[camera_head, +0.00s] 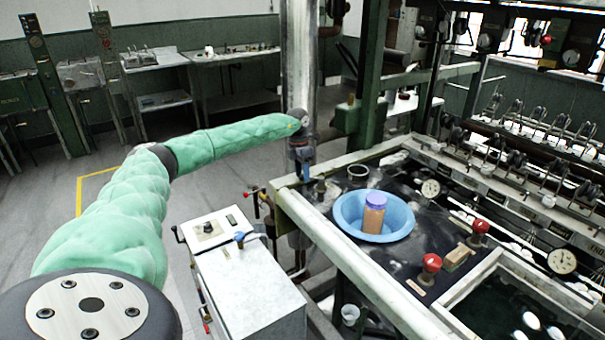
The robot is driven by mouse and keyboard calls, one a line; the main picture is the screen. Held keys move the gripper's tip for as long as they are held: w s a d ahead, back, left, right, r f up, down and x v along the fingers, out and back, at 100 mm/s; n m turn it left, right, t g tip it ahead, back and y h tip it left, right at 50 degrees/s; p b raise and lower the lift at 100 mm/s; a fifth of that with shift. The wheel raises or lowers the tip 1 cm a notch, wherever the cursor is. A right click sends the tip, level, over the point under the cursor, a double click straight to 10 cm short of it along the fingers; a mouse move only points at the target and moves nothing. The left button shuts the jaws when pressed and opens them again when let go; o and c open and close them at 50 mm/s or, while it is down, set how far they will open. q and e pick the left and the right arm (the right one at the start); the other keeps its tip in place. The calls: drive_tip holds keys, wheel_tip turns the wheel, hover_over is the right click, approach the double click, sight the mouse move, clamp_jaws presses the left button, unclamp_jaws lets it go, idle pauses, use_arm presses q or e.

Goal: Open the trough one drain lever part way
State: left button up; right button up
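My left arm in its green sleeve reaches from the left to the trough bench's near left corner. My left gripper (304,172) points down there, above the bench frame (335,240). Its fingers are small and dark, so I cannot tell if they are open or shut, or whether they touch anything. Small red-handled levers (252,190) stick out left of the bench frame, below and left of the gripper. Red-knobbed fittings (431,263) and (479,228) stand on the dark bench top. I cannot tell which one is the trough one drain lever. My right gripper is out of view.
A blue basin (345,212) holding an orange jar with a purple lid (375,214) sits on the bench. A dark-water trough (500,312) lies at lower right. A white cabinet (240,285) stands left of the bench. A metal column (299,60) rises behind the gripper. Floor at left is clear.

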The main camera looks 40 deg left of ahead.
use_arm(q)
wheel_tip(320, 180, up, 8)
drive_tip(key=a+b, duration=0.1)
drive_tip(key=b, duration=0.1)
drive_tip(key=shift+w+a+f, duration=0.2)
drive_tip(key=shift+w, duration=0.1)
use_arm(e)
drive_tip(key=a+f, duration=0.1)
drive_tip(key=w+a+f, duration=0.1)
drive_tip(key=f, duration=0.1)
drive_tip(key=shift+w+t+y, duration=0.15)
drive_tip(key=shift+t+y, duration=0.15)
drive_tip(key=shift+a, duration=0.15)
